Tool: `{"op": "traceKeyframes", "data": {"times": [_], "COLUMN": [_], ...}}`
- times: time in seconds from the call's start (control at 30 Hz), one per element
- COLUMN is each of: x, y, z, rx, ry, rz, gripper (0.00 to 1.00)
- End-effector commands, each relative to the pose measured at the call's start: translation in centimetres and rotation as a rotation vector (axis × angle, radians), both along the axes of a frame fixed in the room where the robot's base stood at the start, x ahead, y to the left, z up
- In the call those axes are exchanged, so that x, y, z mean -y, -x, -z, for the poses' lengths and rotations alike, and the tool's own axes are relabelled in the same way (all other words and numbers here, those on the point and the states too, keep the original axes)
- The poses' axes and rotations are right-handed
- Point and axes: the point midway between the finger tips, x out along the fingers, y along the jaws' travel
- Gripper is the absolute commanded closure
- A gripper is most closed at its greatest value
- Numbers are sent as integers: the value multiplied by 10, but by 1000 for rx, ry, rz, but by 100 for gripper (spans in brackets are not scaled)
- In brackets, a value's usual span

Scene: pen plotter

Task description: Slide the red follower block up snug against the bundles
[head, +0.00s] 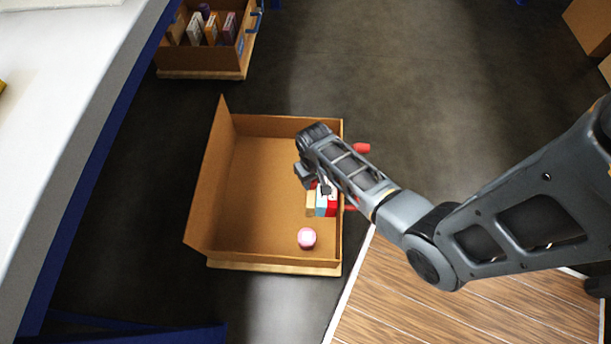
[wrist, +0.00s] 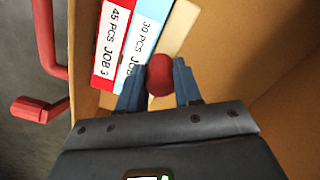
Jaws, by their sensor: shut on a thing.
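In the wrist view, the fingers of my gripper (wrist: 158,82) are shut on a rounded red piece (wrist: 159,68), which I take to be part of the red follower block. The rest of it is hidden or cannot be told apart. A plain beige piece (wrist: 178,28) lies just beyond it. Beside that stand a light blue bundle (wrist: 147,40) marked "30 PCS JOB" and a red bundle (wrist: 112,45) marked "45 PCS JOB 3". Whether the held piece touches them is unclear. In the head view, the row shows as beige (head: 311,203), light blue (head: 321,205) and red (head: 332,208) under my arm.
All this sits in an open cardboard box (head: 233,190) with a raised flap at left. The box's left half is empty. Red handles (wrist: 45,108) stick out past its wall. Another filled box (head: 205,60) stands farther back.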

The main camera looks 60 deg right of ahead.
Motion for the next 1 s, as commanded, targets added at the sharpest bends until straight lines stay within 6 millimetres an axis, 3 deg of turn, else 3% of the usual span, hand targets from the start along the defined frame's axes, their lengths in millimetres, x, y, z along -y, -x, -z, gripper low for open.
{"op": "traceKeyframes", "data": {"times": [0.13, 0.17, 0.4, 0.73, 1.0], "x": [0, -1, -1, -1, -1], "y": [-1, -1, -1, -1, -1], "z": [0, 0, 0, -6, -49], "rx": [1, 1, 1, 1, 2], "ry": [0, 0, 0, 0, 0], "rz": [-1, -1, -1, -1, -1], "gripper": [100, 65, 42, 41, 41]}}
